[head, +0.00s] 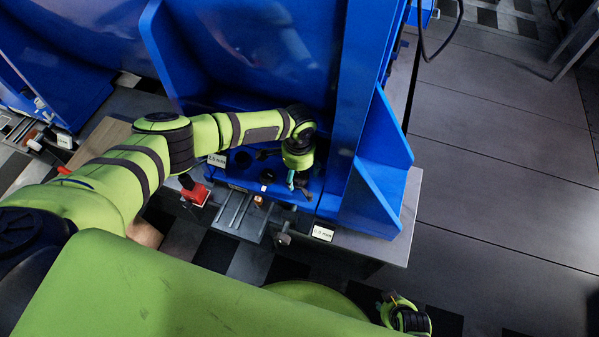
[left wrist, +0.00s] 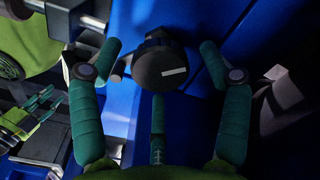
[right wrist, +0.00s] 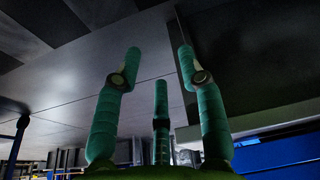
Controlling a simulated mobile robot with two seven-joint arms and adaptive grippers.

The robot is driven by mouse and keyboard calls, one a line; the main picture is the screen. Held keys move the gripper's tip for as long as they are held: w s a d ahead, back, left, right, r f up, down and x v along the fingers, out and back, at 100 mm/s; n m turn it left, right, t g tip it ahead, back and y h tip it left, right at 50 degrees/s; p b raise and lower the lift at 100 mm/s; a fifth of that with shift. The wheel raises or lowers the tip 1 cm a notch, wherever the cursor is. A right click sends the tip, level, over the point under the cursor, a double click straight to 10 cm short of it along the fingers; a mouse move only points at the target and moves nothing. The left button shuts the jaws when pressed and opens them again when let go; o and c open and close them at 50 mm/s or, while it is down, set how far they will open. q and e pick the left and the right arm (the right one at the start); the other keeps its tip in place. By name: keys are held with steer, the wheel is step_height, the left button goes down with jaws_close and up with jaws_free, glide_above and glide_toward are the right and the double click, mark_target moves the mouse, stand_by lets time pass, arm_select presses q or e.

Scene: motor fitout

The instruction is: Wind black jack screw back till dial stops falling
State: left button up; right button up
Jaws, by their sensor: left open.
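The black jack screw knob (left wrist: 160,66), round with a white mark on its face, shows in the left wrist view between the fingers of my left gripper (left wrist: 162,66). The fingers stand apart on either side of it, with visible gaps. In the head view my left gripper (head: 298,180) points down over the blue machine base (head: 336,190), its tips partly hidden. My right gripper (right wrist: 158,58) is open and empty in the right wrist view. It shows small at the bottom of the head view (head: 405,314). I cannot make out a dial reading.
A red part (head: 195,193) stands left of a grey slotted block (head: 238,212). White labels (head: 322,233) mark the base edge. A tall blue upright (head: 365,80) and its gusset (head: 378,180) bound the space at the right. The grey floor (head: 500,190) at right is clear.

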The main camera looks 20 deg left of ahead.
arm_select(q)
steer(key=shift+c, duration=0.5)
steer(key=c, duration=1.1)
steer(key=shift+o, duration=0.2)
